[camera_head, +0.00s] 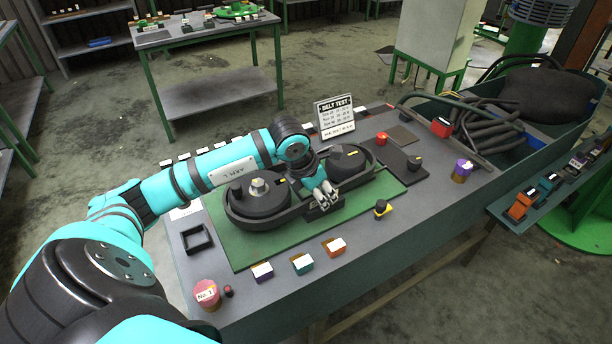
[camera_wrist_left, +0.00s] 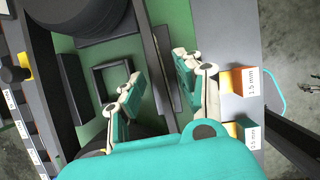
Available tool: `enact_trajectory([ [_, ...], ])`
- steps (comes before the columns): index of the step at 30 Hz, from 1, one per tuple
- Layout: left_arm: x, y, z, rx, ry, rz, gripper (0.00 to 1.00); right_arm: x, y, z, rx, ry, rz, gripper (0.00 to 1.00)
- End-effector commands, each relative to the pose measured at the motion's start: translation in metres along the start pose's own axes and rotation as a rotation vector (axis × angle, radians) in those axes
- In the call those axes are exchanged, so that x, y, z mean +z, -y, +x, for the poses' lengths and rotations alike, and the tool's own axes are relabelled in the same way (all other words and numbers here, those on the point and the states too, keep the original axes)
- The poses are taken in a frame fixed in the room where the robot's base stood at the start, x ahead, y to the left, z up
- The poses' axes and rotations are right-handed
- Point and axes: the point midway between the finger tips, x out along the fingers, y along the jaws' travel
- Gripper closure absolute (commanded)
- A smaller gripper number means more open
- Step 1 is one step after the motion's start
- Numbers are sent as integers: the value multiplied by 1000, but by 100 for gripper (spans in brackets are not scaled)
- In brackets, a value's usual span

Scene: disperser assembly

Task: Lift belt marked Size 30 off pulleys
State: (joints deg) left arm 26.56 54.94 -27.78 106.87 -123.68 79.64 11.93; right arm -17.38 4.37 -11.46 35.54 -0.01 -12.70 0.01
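A black belt (camera_head: 242,222) runs around two dark pulleys on a green mat (camera_head: 222,250). The left pulley (camera_head: 260,197) has a metal hub on top, and the right pulley (camera_head: 346,157) sits farther back. I cannot read a size mark on the belt. My left gripper (camera_head: 325,195) is over the front strand, between the pulleys. In the left wrist view the gripper (camera_wrist_left: 160,88) has its fingers apart, with a dark strip between them. I cannot tell whether either finger touches the belt. My right gripper is not in view.
A Belt Test sign (camera_head: 335,116) stands behind the mat. Small labelled blocks, including an orange one (camera_head: 335,247), line the front edge. A black square frame (camera_head: 196,239) and a pink cylinder (camera_head: 206,294) are at left. A green bin (camera_head: 545,135) of dark hoses is at right.

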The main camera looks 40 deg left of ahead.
Motion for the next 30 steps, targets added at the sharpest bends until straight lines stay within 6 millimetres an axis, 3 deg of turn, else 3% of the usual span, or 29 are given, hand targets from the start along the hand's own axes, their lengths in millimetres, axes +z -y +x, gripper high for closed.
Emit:
enact_trajectory([
  [5,0,0,1,1,1,0,64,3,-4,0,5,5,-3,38],
  [14,0,0,0,1,1,0,100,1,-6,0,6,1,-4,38],
  [30,5,-1,-8,2,8,1,100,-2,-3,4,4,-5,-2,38],
])
